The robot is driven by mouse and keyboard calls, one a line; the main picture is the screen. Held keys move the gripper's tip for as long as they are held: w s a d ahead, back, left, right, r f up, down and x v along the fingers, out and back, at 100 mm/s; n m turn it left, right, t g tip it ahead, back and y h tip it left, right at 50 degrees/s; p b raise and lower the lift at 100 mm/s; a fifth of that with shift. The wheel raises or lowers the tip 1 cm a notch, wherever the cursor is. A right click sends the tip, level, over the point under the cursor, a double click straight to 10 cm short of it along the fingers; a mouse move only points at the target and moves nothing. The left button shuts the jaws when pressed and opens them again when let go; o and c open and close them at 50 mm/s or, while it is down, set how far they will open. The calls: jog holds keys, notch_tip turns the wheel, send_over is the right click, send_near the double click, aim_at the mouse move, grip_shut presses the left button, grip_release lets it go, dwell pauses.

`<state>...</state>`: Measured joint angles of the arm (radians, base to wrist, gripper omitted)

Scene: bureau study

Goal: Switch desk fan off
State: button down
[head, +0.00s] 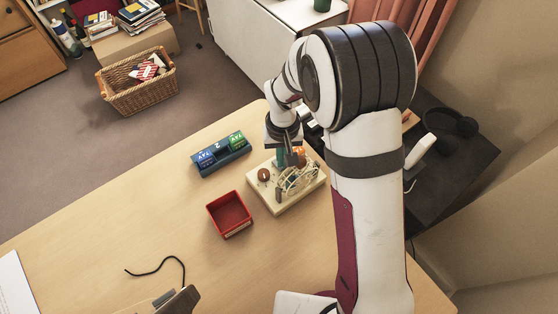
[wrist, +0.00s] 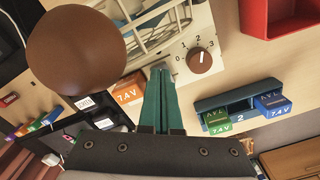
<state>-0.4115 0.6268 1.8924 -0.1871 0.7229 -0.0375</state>
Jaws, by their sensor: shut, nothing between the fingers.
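The desk fan stands on a cream base (head: 290,202) with a wire cage (head: 298,180). In the wrist view its cage (wrist: 152,22) is at the top. Its round brown knob (wrist: 201,60) has a short white mark pointing roughly up, toward the 2 side; the exact setting is hard to tell. The scale around it reads 0 to 3. The knob also shows in the head view (head: 264,174). My gripper (wrist: 161,70) has green fingers, shut and empty, just left of the knob in the wrist view and apart from it. In the head view the gripper (head: 284,163) is over the base's back part.
A large brown rounded thing (wrist: 78,48) is close to the wrist camera. An orange 7.4 V battery (wrist: 128,92) is beside my fingers. A dark blue holder (head: 232,159) carries green and blue batteries. A red tray (head: 227,229) stands left of the fan. Bare desk lies further left.

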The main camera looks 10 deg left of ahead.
jog(key=shift+f, duration=0.4)
jog(key=shift+r, duration=3.5)
jog(key=shift+r, duration=0.1)
